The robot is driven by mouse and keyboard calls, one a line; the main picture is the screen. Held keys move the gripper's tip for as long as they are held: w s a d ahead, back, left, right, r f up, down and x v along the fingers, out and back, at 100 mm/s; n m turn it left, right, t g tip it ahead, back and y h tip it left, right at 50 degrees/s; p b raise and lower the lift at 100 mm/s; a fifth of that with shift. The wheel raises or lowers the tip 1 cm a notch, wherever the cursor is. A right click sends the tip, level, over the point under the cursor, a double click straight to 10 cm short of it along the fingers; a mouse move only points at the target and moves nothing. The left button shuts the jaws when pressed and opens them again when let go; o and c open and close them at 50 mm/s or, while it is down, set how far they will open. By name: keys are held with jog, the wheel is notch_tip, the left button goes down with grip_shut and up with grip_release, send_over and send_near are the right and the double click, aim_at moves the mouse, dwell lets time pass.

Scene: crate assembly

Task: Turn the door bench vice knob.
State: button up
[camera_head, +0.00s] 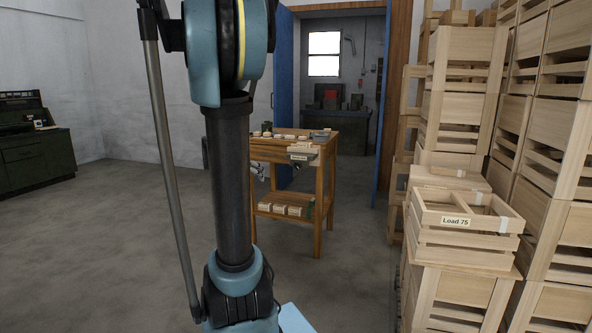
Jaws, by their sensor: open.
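A wooden workbench (328,160) stands in the middle of the room, in front of the open blue door. A small grey bench vice (303,151) is fixed at its front right corner, with a pale label strip on it. A small dark part shows just below the vice; it is too small to tell whether this is the knob or how it is turned. My arm crosses the picture left of the vice and hides the bench's left part.
Wooden crates are stacked high on the right, with a crate labelled Load 75 (462,239) in front. The blue door (283,75) stands open behind the bench. A dark green cabinet (35,155) stands far left. The floor (110,250) between is clear.

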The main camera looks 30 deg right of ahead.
jog(key=w+d+r+m+t+h, duration=0.1)
jog(key=w+d+m+h, duration=0.15)
jog(key=w+d, duration=0.85)
jog(key=t+h, duration=0.4)
send_near(296, 166)
jog(key=shift+m+y, duration=0.25)
jog(key=shift+m, duration=0.1)
jog(key=x, duration=1)
jog(key=shift+w+d+r, duration=0.1)
jog(key=shift+d+r, duration=0.05)
jog(key=shift+d, duration=0.2)
jog(key=shift+t, duration=0.3)
jog(key=c, duration=1.1)
